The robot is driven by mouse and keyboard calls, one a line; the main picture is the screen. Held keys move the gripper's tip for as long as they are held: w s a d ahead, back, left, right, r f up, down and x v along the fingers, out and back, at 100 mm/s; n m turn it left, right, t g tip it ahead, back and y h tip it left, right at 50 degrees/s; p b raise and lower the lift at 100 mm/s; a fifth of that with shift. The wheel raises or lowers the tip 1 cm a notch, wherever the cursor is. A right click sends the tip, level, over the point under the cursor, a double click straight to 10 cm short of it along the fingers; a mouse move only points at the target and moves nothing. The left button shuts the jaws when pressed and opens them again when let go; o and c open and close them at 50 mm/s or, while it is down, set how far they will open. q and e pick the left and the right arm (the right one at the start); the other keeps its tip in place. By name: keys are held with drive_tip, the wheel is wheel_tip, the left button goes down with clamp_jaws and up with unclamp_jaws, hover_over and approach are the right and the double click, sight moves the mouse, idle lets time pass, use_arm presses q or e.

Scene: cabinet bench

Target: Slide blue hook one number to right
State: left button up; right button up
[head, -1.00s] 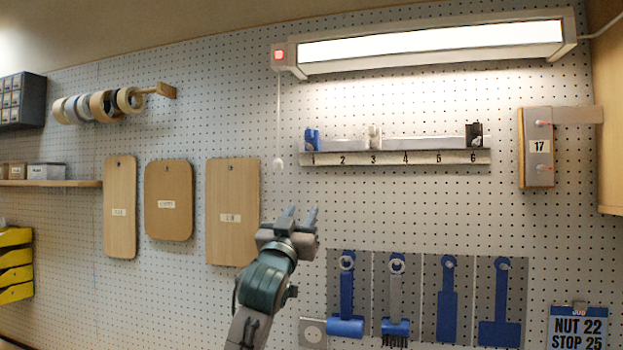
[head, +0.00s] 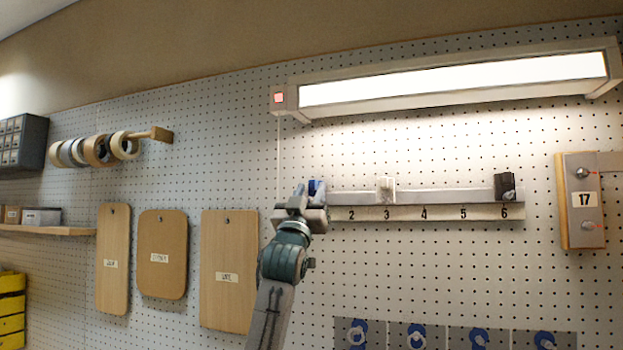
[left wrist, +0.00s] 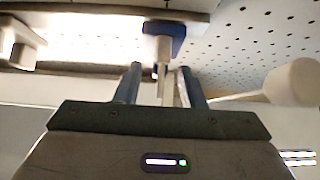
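The blue hook (head: 318,187) sits at the left end of the numbered rail (head: 440,212), where number 1 is hidden behind my left gripper (head: 307,191). In the left wrist view, the blue hook (left wrist: 178,32) shows its blue body and a pale prong pointing toward me. The two fingers of my left gripper (left wrist: 160,82) stand apart, one on each side of the prong; I cannot tell whether either touches it. My right gripper is not in view.
The rail is clear at number 2 and between numbers 3 and 6. A lit lamp (head: 452,80) hangs above. A pale rounded knob (left wrist: 293,82) is close beside the gripper in the left wrist view. Wooden boards (head: 229,270) hang at lower left.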

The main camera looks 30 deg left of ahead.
use_arm(q)
drive_tip(key=shift+w+r, duration=0.2)
drive_tip(key=shift+r, duration=0.4)
drive_tip(key=shift+w, duration=0.1)
drive_tip(key=shift+c, duration=1.2)
clamp_jaws()
drive_tip(key=shift+d+f, duration=0.1)
drive_tip(key=shift+d, duration=0.05)
drive_tip(key=d, duration=0.2)
drive_tip(key=w+d, duration=0.1)
drive_tip(key=d, duration=0.2)
drive_tip(key=w+d+b, duration=0.1)
drive_tip(key=d, duration=0.1)
drive_tip(key=shift+d, duration=0.2)
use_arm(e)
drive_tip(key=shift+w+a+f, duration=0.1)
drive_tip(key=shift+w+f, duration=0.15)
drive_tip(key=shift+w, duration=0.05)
